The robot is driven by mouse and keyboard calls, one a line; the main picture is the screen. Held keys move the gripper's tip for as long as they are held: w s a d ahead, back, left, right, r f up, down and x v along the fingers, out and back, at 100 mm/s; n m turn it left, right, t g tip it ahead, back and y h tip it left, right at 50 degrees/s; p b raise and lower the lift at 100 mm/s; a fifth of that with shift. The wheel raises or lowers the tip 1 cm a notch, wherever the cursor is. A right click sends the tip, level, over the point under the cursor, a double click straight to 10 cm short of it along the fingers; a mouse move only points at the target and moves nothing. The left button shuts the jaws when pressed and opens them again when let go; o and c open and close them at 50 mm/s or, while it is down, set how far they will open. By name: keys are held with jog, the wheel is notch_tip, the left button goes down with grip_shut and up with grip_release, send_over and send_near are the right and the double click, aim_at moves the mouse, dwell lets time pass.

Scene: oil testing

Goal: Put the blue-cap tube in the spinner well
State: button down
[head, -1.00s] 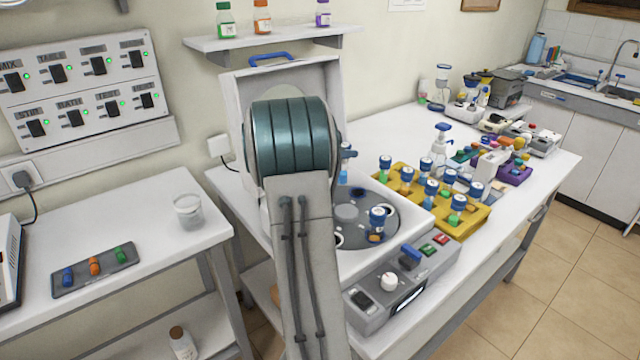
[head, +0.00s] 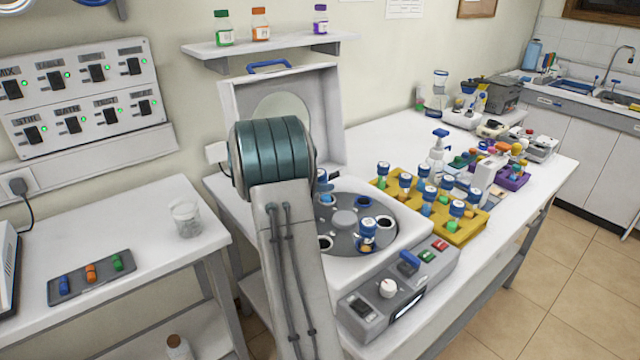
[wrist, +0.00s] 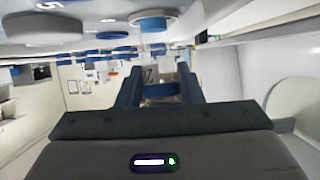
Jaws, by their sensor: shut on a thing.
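My gripper (wrist: 158,88) is shut on a blue-cap tube (wrist: 160,92), with a finger on each side of it in the wrist view. In the head view my arm hides the gripper, and only a small blue part of the held tube (head: 322,182) shows beside it, above the left back of the grey rotor. The spinner (head: 405,236) has its lid (head: 322,105) raised. Its rotor (head: 345,219) has several round wells. Another blue-cap tube (head: 367,232) stands at the rotor's front. Whether the held tube touches the rotor cannot be seen.
A yellow rack (head: 468,232) with several blue-cap tubes stands right of the spinner. A control panel (head: 372,308) is at the spinner's front. The left table holds a clear beaker (head: 187,220) and a tray of coloured pieces (head: 60,293).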

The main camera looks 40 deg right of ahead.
jog(key=shift+f, duration=0.1)
jog(key=c, duration=0.9)
grip_release()
jog(key=shift+a+r, duration=0.2)
jog(key=shift+r, duration=0.1)
jog(key=v, duration=1.1)
jog(key=shift+a+r, duration=0.1)
jog(key=shift+a, duration=0.2)
